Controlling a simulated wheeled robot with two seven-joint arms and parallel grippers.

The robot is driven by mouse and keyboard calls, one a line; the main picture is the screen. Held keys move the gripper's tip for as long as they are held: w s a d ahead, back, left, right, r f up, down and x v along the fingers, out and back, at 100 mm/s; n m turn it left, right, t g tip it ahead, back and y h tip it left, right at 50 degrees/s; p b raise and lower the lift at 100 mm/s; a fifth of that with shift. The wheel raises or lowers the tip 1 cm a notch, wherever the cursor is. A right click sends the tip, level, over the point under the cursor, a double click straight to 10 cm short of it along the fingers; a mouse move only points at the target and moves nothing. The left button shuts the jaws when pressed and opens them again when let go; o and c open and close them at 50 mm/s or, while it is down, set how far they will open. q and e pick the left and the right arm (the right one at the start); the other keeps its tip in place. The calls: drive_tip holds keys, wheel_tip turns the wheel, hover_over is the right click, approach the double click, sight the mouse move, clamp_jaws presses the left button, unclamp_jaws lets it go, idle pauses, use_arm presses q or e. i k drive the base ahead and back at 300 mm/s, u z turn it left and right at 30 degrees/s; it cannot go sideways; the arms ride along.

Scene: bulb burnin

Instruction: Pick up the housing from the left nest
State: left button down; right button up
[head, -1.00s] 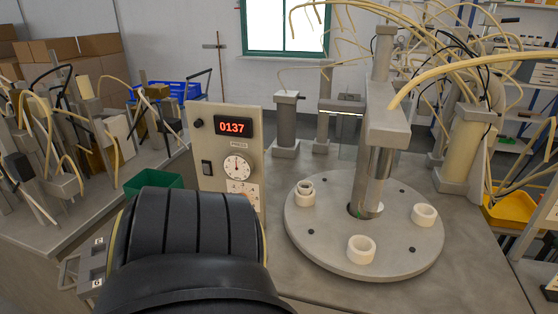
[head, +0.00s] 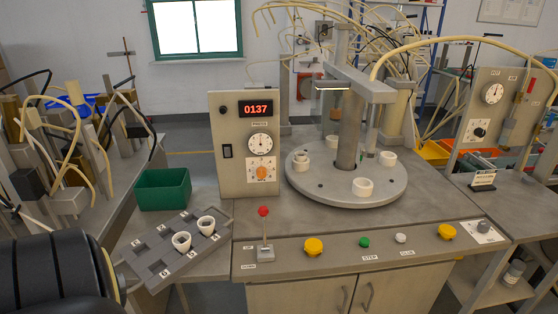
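The round grey dial plate (head: 322,194) carries white ring-shaped nests. The left nest (head: 302,167) has a smaller pale ring-shaped piece (head: 303,155) standing in its top, which looks like the housing. The front nest (head: 363,187) and right nest (head: 388,158) look empty. A nest at the back (head: 332,141) is partly hidden by the press column. Neither gripper is in view. Only a black link of my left arm shows at the lower left.
A grey lettered tray (head: 150,262) holds two white cups (head: 182,241) (head: 206,225). A green bin (head: 162,189) stands behind it. The press panel (head: 226,185) reads 0137. A red-knobbed lever (head: 264,222) and yellow buttons (head: 313,247) line the front. The press arm (head: 360,85) overhangs the dial.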

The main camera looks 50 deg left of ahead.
sight(301, 160)
drive_tip(key=u, duration=1.8)
